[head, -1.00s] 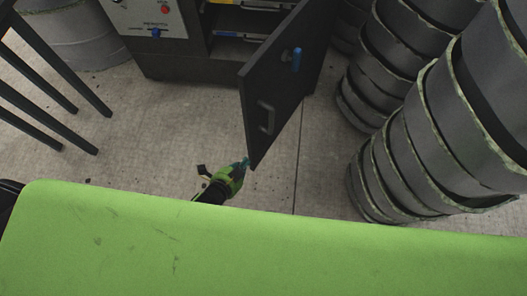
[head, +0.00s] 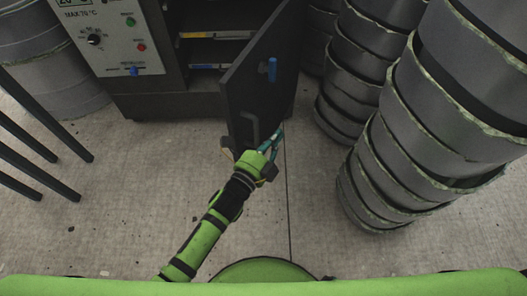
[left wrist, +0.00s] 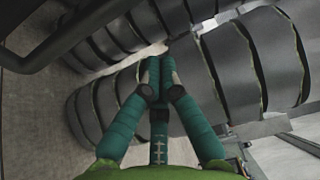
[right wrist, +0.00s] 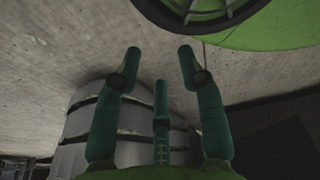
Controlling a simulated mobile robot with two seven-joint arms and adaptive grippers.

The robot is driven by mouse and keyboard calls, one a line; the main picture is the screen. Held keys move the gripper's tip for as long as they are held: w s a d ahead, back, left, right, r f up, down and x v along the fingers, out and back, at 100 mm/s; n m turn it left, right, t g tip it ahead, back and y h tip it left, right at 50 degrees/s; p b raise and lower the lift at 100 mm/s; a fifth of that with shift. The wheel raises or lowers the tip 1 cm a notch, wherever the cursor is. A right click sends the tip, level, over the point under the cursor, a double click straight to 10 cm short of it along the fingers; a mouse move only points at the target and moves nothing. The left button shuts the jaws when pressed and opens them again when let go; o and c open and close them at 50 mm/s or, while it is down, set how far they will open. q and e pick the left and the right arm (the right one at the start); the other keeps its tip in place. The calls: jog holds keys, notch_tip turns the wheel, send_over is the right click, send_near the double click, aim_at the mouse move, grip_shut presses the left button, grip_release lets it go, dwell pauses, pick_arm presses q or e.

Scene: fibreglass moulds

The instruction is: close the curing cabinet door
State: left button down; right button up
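The curing cabinet (head: 160,104) stands at the back with its dark door (head: 238,88) swung wide open toward me. The door's outer face carries a grey bar handle (head: 251,133) low down and a blue latch (head: 271,69) higher up. My left gripper (head: 275,137) is beside the outer face near the bar handle; I cannot tell whether it touches. In the left wrist view its fingers (left wrist: 156,75) are drawn together with nothing seen between them, and a dark bar runs past at upper left. My right gripper (right wrist: 158,65) is open and empty, outside the head view.
Tall stacks of grey moulds (head: 405,150) stand right of the door, close to its outer side. Dark legs (head: 38,130) stand at the left. The concrete floor (head: 160,180) before the cabinet is clear. The cabinet shelves (head: 215,35) show inside.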

pick_arm(q)
jog(key=a, duration=0.1)
jog(key=w+a, duration=0.1)
jog(key=a+p, duration=0.1)
jog(key=shift+w+a, duration=0.25)
jog(key=shift+a, duration=0.05)
pick_arm(e)
jog(key=shift+s+a+r+g, duration=0.15)
jog(key=shift+s+a, duration=0.1)
jog(key=shift+s, duration=0.4)
jog(key=shift+s+a+g, duration=0.15)
jog(key=shift+s+a, duration=0.1)
jog(key=shift+s, duration=0.35)
